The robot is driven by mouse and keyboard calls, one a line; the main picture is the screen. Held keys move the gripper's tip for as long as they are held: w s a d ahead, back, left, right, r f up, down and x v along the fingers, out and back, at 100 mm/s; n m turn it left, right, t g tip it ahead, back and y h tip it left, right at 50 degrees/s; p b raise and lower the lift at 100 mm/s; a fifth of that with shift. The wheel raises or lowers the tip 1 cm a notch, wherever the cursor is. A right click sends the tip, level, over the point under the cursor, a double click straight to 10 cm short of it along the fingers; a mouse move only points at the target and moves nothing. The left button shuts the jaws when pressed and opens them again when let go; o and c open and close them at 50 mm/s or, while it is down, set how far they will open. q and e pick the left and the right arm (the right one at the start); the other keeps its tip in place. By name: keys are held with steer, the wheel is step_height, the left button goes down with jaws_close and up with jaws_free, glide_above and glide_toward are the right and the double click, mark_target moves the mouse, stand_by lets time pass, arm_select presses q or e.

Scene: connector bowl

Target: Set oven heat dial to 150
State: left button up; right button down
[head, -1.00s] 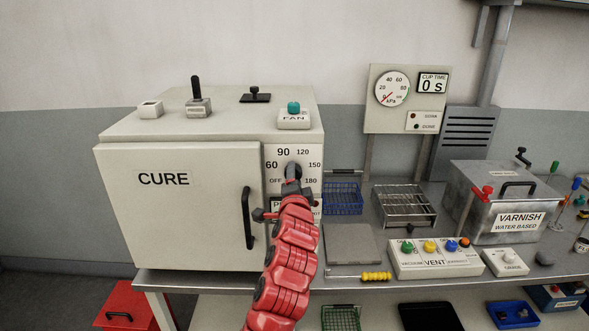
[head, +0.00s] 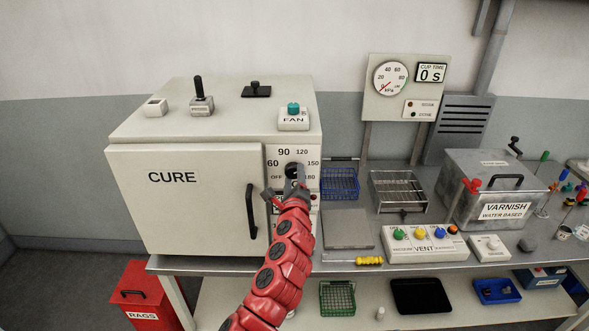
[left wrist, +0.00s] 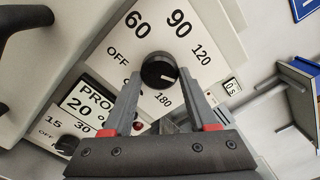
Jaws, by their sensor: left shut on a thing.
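The oven heat dial (head: 293,170) is a black round knob on the front panel of the cream CURE oven (head: 180,215). It also shows in the left wrist view (left wrist: 158,69), ringed by OFF, 60, 90, 120 and 180; the 150 label is hidden there by a finger but shows in the head view. The dial's small white mark points to the lower right in the wrist view, roughly toward the hidden 150; the exact setting is unclear. My left gripper (head: 294,184) is shut on the dial, one finger at each side. My right gripper is out of view.
The oven door's black handle (head: 251,212) stands out just left of my left arm.

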arm_select(q)
steer(key=shift+m+p, duration=0.65)
steer(key=shift+m, duration=0.55)
steer(key=shift+f+p, duration=0.1)
steer(key=shift+p, duration=0.2)
steer(key=o, duration=1.4)
steer(key=s+b, duration=0.5)
steer(key=s, duration=1.2)
steer(key=shift+s, duration=0.15)
